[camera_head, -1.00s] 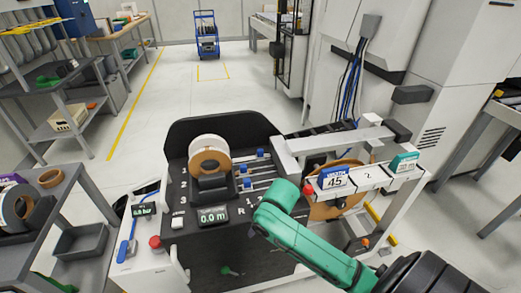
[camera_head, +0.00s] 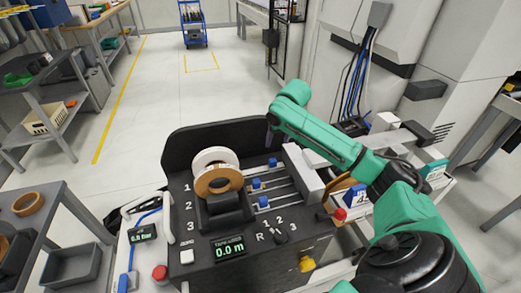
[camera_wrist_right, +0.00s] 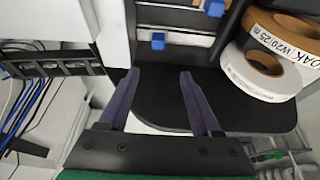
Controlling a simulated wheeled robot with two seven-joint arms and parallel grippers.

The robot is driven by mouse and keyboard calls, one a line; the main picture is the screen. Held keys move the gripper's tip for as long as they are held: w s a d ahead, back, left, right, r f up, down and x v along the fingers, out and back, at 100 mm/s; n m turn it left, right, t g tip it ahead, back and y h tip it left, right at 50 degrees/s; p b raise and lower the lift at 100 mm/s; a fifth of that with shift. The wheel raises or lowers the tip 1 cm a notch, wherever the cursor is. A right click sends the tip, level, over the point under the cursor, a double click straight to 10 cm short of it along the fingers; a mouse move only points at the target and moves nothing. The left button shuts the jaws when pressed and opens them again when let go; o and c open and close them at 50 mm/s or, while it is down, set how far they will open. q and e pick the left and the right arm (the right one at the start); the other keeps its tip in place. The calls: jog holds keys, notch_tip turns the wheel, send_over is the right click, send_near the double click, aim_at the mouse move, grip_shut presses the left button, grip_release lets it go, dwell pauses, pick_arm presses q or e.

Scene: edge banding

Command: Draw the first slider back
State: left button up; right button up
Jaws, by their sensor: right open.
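Three blue slider knobs sit on pale rails on the black machine. The first slider's knob (camera_head: 272,162) is on the row nearest the raised back panel; the second (camera_head: 257,183) and third (camera_head: 263,202) lie in front of it. In the right wrist view the first knob (camera_wrist_right: 158,40) lies beyond the fingertips, between their lines, and the second knob (camera_wrist_right: 215,8) is at the top edge. My right gripper (camera_wrist_right: 158,72) is open and empty, apart from the knob. In the head view only a dark finger part of this gripper (camera_head: 271,133) shows, above the back panel. My left gripper is out of view.
Tape rolls (camera_head: 217,181) stand left of the sliders. A pale block (camera_head: 303,172) stands at the rails' right ends. The black back panel (camera_head: 215,137) rises behind. A display (camera_head: 229,248) and red button (camera_head: 160,272) are at the front.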

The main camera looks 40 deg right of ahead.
send_near(273, 160)
jog(key=x, duration=0.8)
jog(key=shift+w, duration=0.1)
jog(key=shift+f, duration=0.25)
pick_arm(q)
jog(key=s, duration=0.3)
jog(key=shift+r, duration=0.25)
pick_arm(e)
grip_shut()
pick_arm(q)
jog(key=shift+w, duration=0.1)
